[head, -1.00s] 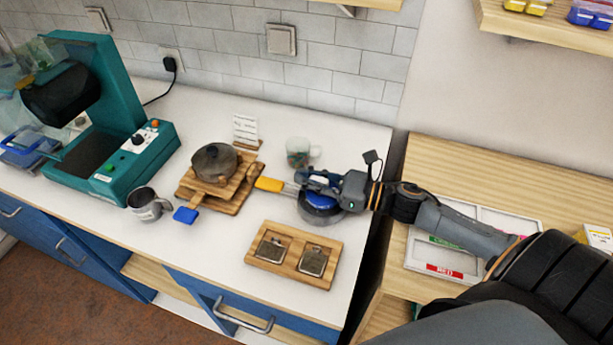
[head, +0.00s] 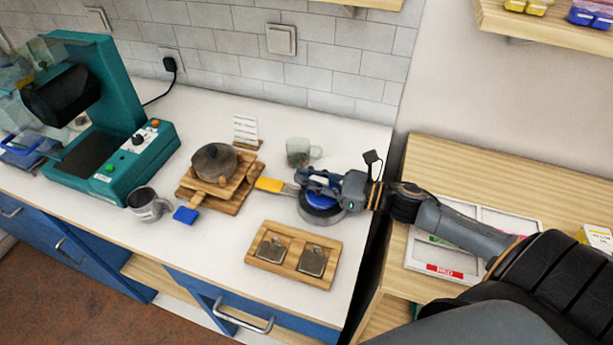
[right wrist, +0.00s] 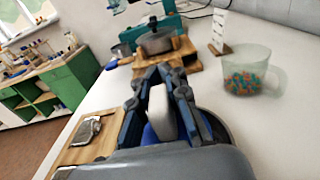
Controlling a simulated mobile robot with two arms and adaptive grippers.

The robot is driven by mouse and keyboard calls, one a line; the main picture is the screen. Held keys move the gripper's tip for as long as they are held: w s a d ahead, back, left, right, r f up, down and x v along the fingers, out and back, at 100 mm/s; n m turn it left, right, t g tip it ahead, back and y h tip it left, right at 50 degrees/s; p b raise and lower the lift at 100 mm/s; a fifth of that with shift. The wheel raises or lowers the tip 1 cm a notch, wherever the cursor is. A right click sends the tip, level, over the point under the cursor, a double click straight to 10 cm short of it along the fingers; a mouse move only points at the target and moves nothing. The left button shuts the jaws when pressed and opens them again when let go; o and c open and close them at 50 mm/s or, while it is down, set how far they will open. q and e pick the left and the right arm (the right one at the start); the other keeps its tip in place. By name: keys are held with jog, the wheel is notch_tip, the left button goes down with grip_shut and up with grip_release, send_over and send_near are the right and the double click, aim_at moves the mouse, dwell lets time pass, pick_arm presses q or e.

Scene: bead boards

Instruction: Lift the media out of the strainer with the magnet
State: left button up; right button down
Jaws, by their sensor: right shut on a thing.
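My right gripper (head: 316,184) is shut on the pale grip (right wrist: 161,113) of a blue tool, which I take for the magnet (head: 322,198). Its blue body shows below my fingers in the right wrist view. In the head view it is over or inside a round grey strainer (head: 322,217) whose yellow handle (head: 270,185) points left. I cannot tell whether the two touch. The media are hidden under the magnet and gripper. A translucent cup (head: 298,151) stands behind; in the right wrist view it holds orange and teal beads (right wrist: 244,80). My left gripper is not in view.
A lidded dark pot (head: 214,161) sits on wooden boards to the left. A grey mug (head: 147,204) and a blue-ended tool (head: 186,215) lie near it. A wooden tray (head: 262,264) with two metal pieces is in front. A teal machine (head: 124,166) stands far left.

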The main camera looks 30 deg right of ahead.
jog(key=shift+r, duration=0.1)
notch_tip(320, 180, up, 9)
jog(key=p, duration=0.6)
jog(key=shift+p, duration=0.35)
dwell(0.4)
